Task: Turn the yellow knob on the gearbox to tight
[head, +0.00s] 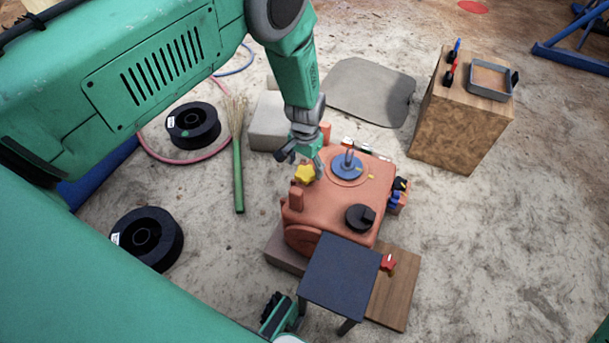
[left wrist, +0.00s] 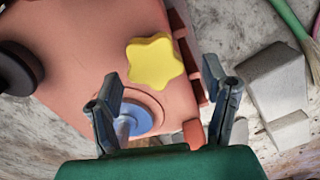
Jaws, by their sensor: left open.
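The knob also shows in the left wrist view (left wrist: 155,62), just beyond the fingertips. My left gripper (head: 302,158) is open and empty, at the knob from above and behind it. In the left wrist view its two fingers (left wrist: 165,92) are spread wide, with the knob ahead between their lines. I cannot tell if they touch it. No tight marking is legible.
The gearbox also has a blue round fitting (head: 347,166) and a black knob (head: 360,217). A dark square-topped stand (head: 340,275) is in front. A broom (head: 238,160) and black spools (head: 193,125) lie left. A wooden block (head: 458,125) stands right; the right foreground floor is clear.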

